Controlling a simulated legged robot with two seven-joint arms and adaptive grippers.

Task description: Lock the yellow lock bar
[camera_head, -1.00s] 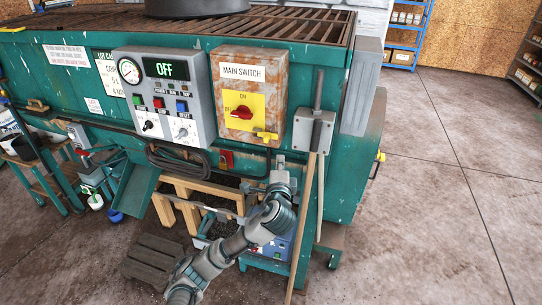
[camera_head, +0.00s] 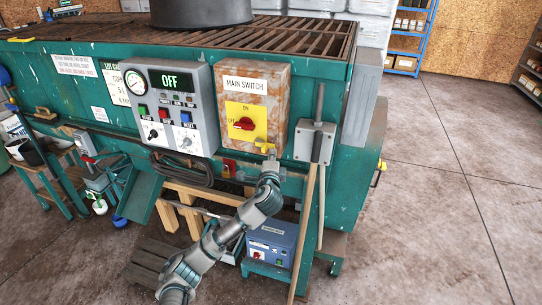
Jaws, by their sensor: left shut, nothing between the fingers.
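The yellow lock bar (camera_head: 264,146) sits at the lower right of the rusty main switch box (camera_head: 277,95). A red rotary switch (camera_head: 244,124) sits on the yellow plate left of it and above it. My left gripper (camera_head: 269,163) is shut and empty, just below the lock bar. It points up toward the box. Whether its tips touch the bar cannot be told. The wrist hides part of the machine's front under the box. My right gripper is not in view.
The control panel (camera_head: 171,108) reads OFF, left of the switch box. A grey bracket (camera_head: 314,141) and wooden handle (camera_head: 303,230) stand close on the right. The floor at right is clear.

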